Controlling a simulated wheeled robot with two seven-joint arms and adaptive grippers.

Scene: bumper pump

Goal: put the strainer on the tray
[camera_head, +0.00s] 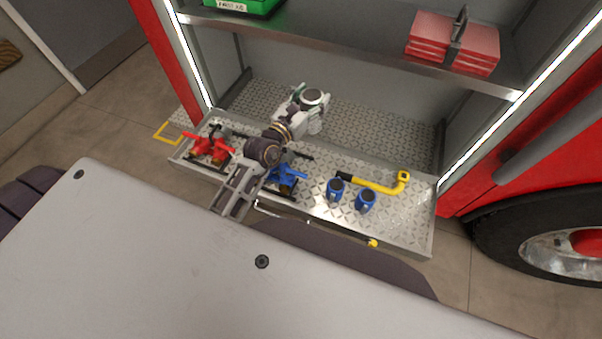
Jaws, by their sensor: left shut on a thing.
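My left gripper (309,108) reaches from the lower left over the diamond-plate tray (405,232). It is shut on what looks like the strainer (313,96), a round piece with a dark top and pale rim. The gripper hides most of it. In the picture it lies past the tray's back edge, over the compartment floor; its height is unclear. My arm crosses the tray between a red fitting (208,148) and a blue fitting (289,176), partly covering the blue one. My right gripper is not in view.
Two blue cup-shaped fittings (365,200) and a yellow pipe (372,184) occupy the tray's right half. Bare plate shows at its right end.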

